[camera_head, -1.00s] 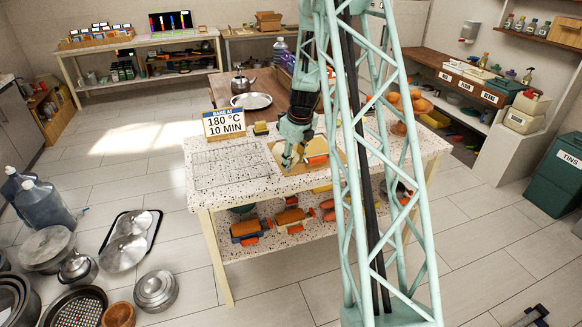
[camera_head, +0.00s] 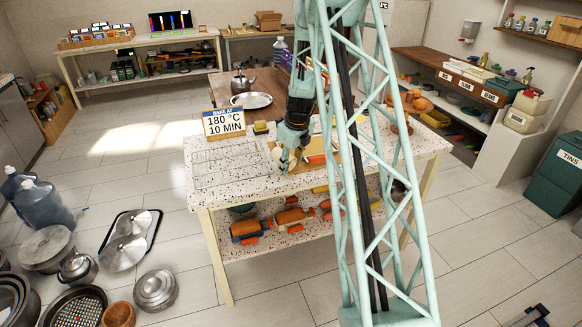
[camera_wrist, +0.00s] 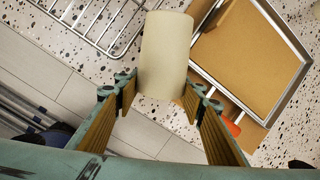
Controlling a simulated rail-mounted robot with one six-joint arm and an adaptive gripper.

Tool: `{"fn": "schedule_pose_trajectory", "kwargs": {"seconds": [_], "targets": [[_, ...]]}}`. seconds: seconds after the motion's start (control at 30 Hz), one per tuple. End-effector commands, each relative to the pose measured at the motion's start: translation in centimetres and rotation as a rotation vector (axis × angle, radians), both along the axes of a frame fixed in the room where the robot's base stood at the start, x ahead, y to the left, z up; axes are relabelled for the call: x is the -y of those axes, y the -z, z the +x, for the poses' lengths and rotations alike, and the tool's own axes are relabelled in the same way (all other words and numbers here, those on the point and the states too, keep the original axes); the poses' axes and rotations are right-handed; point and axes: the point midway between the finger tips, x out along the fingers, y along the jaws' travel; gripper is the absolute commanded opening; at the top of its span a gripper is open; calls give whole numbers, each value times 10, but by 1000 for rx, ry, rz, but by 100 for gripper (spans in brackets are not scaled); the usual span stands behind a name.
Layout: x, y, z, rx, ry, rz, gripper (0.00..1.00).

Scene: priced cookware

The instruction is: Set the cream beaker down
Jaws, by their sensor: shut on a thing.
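The cream beaker (camera_wrist: 166,48) is a plain pale cylinder between the two fingers of my gripper (camera_wrist: 160,88) in the wrist view. My gripper is shut on it near its lower end in that picture. In the head view my gripper (camera_head: 285,163) points down over the front part of the speckled table (camera_head: 232,192). The beaker is small and partly hidden by the fingers there. I cannot tell whether its base touches the tabletop.
A wire rack (camera_wrist: 100,22) lies left of the beaker, and a brown-floored tray with a metal rim (camera_wrist: 285,28) lies right. The table's front edge is close. A baking sign (camera_head: 224,123) stands behind the rack. Bare speckled top shows between rack and tray.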

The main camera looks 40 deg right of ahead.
Motion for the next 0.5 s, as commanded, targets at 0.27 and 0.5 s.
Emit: {"fn": "schedule_pose_trajectory", "kwargs": {"seconds": [0.27, 0.5], "targets": [[0, 3, 0, 1, 0, -1, 26], [0, 6, 0, 0, -1, 0, 26]]}}
